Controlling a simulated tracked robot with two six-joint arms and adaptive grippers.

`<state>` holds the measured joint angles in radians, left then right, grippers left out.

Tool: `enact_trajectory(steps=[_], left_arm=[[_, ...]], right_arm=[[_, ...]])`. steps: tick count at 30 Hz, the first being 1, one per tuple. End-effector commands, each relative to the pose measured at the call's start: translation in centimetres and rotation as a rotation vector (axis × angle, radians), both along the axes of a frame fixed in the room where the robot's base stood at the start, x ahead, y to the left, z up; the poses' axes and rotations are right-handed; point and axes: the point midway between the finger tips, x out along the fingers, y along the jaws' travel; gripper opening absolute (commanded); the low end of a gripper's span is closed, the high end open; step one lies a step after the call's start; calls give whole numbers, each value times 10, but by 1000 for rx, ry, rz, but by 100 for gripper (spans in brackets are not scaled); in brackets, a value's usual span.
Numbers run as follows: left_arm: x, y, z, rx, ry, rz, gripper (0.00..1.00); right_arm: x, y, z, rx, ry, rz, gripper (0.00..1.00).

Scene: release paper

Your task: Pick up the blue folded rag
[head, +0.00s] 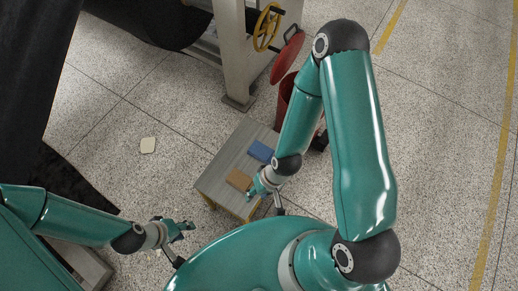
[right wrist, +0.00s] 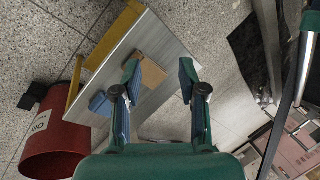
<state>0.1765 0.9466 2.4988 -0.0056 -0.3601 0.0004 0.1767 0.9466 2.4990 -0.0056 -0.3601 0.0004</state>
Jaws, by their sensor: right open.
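The blue folded rag (head: 260,151) lies flat on the grey bench top (head: 226,160), near its far right edge. It also shows in the right wrist view (right wrist: 99,104), left of my left-hand finger and apart from it. A brown folded rag (head: 239,180) lies on the same bench, nearer to me. My right gripper (head: 256,189) is open and empty, beside the brown rag at the bench's right edge. In the right wrist view the brown rag (right wrist: 153,74) shows between the fingertips; contact cannot be told. My left gripper (head: 187,230) is over the floor, left of the bench; its opening is unclear.
A red bin (right wrist: 52,138) stands close beside the bench, partly hidden by my right arm in the head view. A machine leg (head: 236,60), a yellow handwheel (head: 267,27) and a red disc (head: 287,57) are beyond. A pale square (head: 148,145) lies on open floor.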

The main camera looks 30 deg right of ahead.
Motion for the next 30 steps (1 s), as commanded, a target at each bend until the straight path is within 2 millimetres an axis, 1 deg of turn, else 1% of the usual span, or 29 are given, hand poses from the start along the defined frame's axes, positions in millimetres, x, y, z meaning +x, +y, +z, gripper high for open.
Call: enact_trajectory(steps=[4, 5, 6, 8, 10, 12, 14, 15, 17, 22, 24, 26, 27, 30], left_arm=[[0, 0, 0, 0, 1, 0, 40], [0, 0, 0, 0, 1, 0, 40], [0, 0, 0, 0, 1, 0, 40], [0, 0, -3, 0, 1, 0, 40], [0, 0, -10, 0, 0, 0, 40], [0, 0, -23, 0, 0, 0, 40], [0, 0, -38, 0, 0, 0, 40], [0, 0, -50, 0, 0, 0, 40], [0, 0, -71, 0, 0, 0, 40], [-1, 0, -141, 0, 1, 0, 40], [-1, 0, -170, 0, 1, 0, 40], [-1, 0, -193, 0, 1, 0, 40], [-1, 0, -209, 0, 0, 0, 40], [-1, 0, -244, 0, 0, 0, 40]], right_arm=[[0, 0, 0, 0, 1, 0, 42], [0, 0, 0, 0, 1, 0, 43], [0, 0, 0, 0, 0, 0, 50], [2, -1, -2, -1, -4, 3, 60], [6, -3, -6, -3, -14, 11, 72], [15, -6, -14, -5, -32, 27, 83], [25, -14, -23, -9, -54, 48, 93], [34, -19, -29, -14, -73, 68, 100], [49, -27, -39, -21, -105, 105, 100], [95, -58, -61, -65, -217, 240, 100], [112, -73, -64, -86, -262, 296, 100], [124, -86, -66, -110, -300, 347, 100], [131, -95, -66, -126, -323, 381, 100], [143, -116, -63, -170, -375, 460, 100]])
